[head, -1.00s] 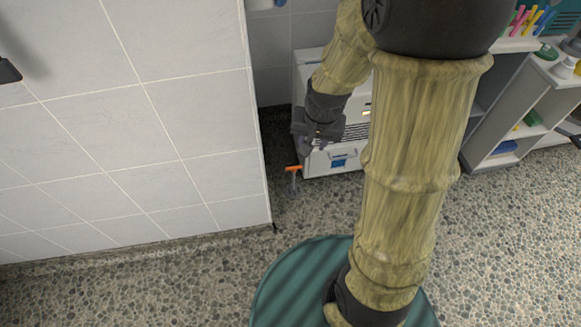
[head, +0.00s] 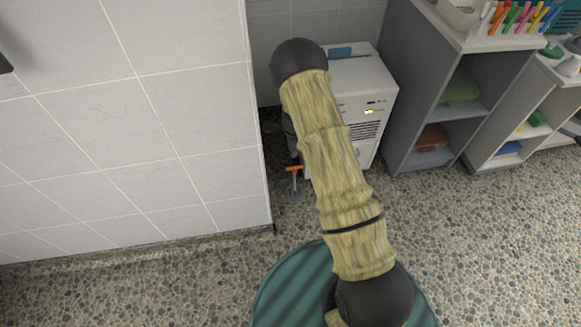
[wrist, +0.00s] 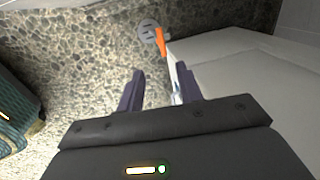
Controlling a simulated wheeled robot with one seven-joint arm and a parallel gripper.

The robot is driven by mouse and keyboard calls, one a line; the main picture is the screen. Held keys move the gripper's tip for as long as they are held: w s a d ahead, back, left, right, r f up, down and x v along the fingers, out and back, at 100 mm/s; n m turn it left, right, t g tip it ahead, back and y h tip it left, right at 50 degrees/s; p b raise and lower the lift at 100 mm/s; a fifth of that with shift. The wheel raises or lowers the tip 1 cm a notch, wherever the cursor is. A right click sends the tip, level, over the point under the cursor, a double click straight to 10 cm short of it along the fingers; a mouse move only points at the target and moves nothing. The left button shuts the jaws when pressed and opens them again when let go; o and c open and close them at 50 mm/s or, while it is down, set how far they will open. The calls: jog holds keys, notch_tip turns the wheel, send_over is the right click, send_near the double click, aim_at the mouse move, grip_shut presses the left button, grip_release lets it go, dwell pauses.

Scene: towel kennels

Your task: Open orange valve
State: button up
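The orange valve (head: 294,168) is a small orange handle on a thin grey stem, low near the floor between the tiled wall's end and the white machine. In the wrist view the valve (wrist: 161,41) is beyond my fingertips, slightly right of the middle between them. My gripper (wrist: 158,85) is open, with its two dark fingers apart and nothing between them. In the head view my arm hides most of the gripper, which is behind and just above the valve. A round grey drain cover (wrist: 149,31) shows beside the valve.
The white machine (head: 356,85) stands close on the right of the valve. A white tiled wall (head: 140,120) is on the left. Grey shelves (head: 420,90) with coloured items stand farther right. The pebbled floor (head: 480,240) in front is clear.

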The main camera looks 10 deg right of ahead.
aim_at(291, 168)
jog(key=shift+f, duration=0.25)
jog(key=w+f+b, duration=0.1)
jog(key=f+b, duration=0.1)
jog(key=f, duration=0.3)
jog(key=w+f+b, duration=0.1)
jog(key=f+b, duration=0.2)
jog(key=f, duration=0.3)
jog(key=w+f+b, duration=0.1)
jog(key=f+b, duration=0.1)
jog(key=f, duration=0.4)
jog(key=shift+w+b, duration=0.25)
jog(key=shift+b, duration=0.1)
jog(key=shift+r, duration=0.1)
grip_shut()
